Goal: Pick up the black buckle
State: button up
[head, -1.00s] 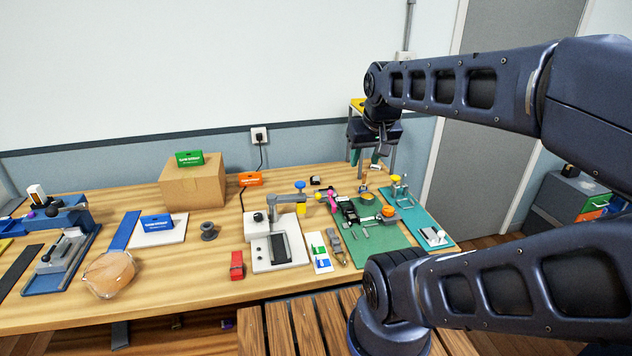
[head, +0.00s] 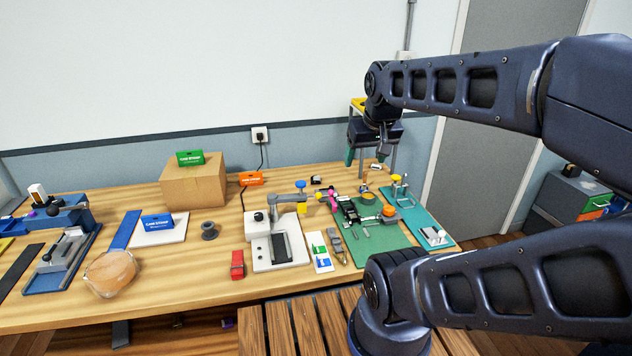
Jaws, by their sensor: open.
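A dark black piece (head: 349,212) lies at the left edge of the green mat (head: 378,236) on the workbench, among small metal parts. It may be the black buckle, but it is too small to tell. Another small black item (head: 316,181) sits farther back on the wood. My gripper (head: 384,151) hangs from my arm above the back right of the bench, in front of a dark stand. It is open, seems empty, and is apart from both black items.
A white clamp device (head: 275,251) stands left of the mat, with a red block (head: 237,265) beside it. A cardboard box (head: 194,184) is at the back. A teal tray (head: 412,214) lies to the right. Bare wood shows at the front left.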

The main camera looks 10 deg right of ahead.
jog(key=w+r+n+g+h, duration=0.15)
jog(key=w+n, duration=0.25)
jog(key=w, duration=0.9)
jog(key=n+g+h, duration=0.3)
jog(key=n+g, duration=0.1)
jog(key=n, duration=0.8)
send_over(317, 177)
jog(key=a, duration=0.2)
jog(key=f, duration=3)
jog(key=shift+w+a+f, duration=0.15)
jog(key=shift+w+a, duration=0.05)
jog(key=shift+w, duration=0.1)
jog(key=shift+a+x, duration=0.2)
jog(key=shift+x, duration=2.6)
jog(key=shift+s, duration=0.2)
jog(key=shift+c, duration=0.4)
jog(key=c, duration=0.9)
